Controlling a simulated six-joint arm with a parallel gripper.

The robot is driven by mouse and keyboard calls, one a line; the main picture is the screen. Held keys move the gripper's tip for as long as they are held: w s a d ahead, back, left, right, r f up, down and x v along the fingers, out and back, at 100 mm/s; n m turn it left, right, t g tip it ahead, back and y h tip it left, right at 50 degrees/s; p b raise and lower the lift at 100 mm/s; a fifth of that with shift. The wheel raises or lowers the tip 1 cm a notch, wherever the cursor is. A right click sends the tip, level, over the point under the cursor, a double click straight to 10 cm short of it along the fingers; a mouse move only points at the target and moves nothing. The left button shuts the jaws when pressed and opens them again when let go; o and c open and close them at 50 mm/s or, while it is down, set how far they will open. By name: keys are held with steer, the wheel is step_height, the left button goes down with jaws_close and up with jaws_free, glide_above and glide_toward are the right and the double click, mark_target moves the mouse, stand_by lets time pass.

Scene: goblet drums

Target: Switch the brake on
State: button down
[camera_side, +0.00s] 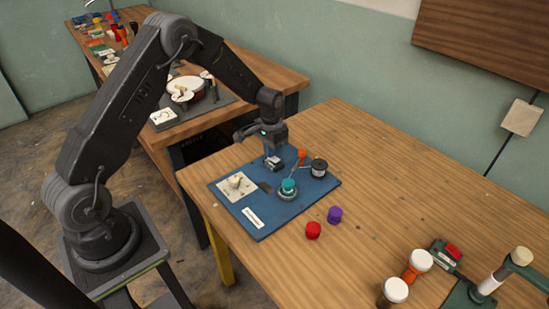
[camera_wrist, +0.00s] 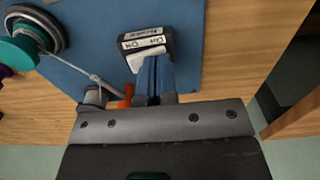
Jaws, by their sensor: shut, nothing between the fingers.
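A dark switch box with a white rocker and printed labels (camera_wrist: 146,45) stands on the blue board (camera_side: 262,222). In the side view the switch (camera_side: 274,163) is just under my gripper (camera_side: 272,152). In the wrist view my gripper (camera_wrist: 154,66) is shut and empty, its fingertips right at the white rocker. I cannot tell whether they touch it. The small lettering is hard to read, and the fingers cover part of the rocker, so its tilt is unclear.
The board also holds a teal-topped drum (camera_side: 288,187), an orange-topped part (camera_side: 301,154), a dark-topped spool (camera_side: 319,168) and a white panel with a knob (camera_side: 236,184). Red (camera_side: 313,231) and purple (camera_side: 335,215) pieces lie on the table.

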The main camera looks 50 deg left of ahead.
steer(key=shift+r, duration=3.25)
steer(key=shift+d+r, duration=0.1)
steer(key=shift+r, duration=0.15)
steer(key=s+d+r+t, duration=0.1)
steer(key=s+d+r, duration=0.2)
steer(key=s+r, duration=0.35)
steer(key=s+d+r+t, duration=0.1)
steer(key=s+d+r, duration=0.25)
steer(key=r, duration=0.55)
steer(key=s+d+r+t, duration=0.1)
steer(key=s+d+r, duration=0.1)
steer(key=s, duration=0.7)
steer(key=s+d+r+t, duration=0.2)
steer(key=s+d+r, duration=0.1)
steer(key=s, duration=0.6)
steer(key=shift+d+t, duration=0.3)
steer(key=shift+d, duration=0.25)
